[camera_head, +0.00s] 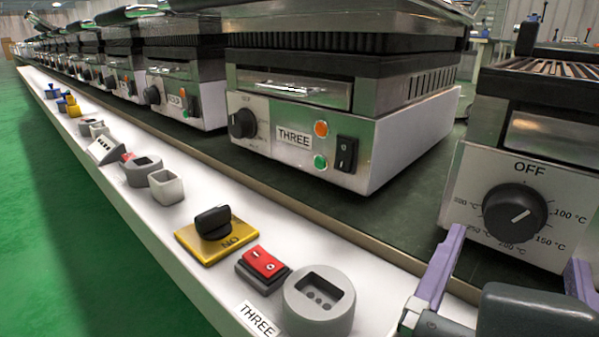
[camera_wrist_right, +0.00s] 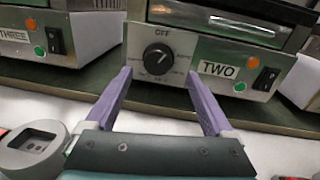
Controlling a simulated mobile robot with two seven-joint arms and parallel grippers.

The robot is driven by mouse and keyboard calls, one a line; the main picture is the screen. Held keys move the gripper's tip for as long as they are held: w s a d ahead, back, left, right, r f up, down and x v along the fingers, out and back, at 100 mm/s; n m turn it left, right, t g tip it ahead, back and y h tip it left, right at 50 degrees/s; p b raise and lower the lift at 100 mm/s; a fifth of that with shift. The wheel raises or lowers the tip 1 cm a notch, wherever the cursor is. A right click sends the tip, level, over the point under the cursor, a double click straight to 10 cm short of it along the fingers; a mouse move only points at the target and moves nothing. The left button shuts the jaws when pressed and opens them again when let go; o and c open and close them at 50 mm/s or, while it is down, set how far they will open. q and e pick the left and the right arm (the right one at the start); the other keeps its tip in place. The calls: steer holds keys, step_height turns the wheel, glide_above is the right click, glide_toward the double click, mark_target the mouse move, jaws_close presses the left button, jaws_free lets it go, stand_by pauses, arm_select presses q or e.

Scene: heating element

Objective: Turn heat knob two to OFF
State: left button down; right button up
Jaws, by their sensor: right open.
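Heat knob two is a black round knob (camera_head: 515,212) on the steel front of the nearest grill, under the word OFF and ringed by temperature marks. Its white line points to the right and slightly up, away from OFF. The knob (camera_wrist_right: 158,59) also shows in the right wrist view, left of the TWO label (camera_wrist_right: 217,69). My right gripper (camera_head: 516,248) has two purple fingers spread apart, with nothing between them. In the wrist view its fingertips (camera_wrist_right: 159,72) lie low on either side of the knob, apparently short of it. My left gripper is not in view.
Grill THREE (camera_head: 293,136) stands left of grill two, with its own knob (camera_head: 243,123). A white ledge in front holds a yellow plate with a black knob (camera_head: 212,222), a red switch (camera_head: 263,263) and a grey socket (camera_head: 318,299). Green floor lies at left.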

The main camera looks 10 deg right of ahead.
mark_target(513, 221)
steer(key=x, duration=0.5)
steer(key=shift+w+d, duration=0.2)
steer(key=shift+w, duration=0.15)
steer(key=c, duration=1.4)
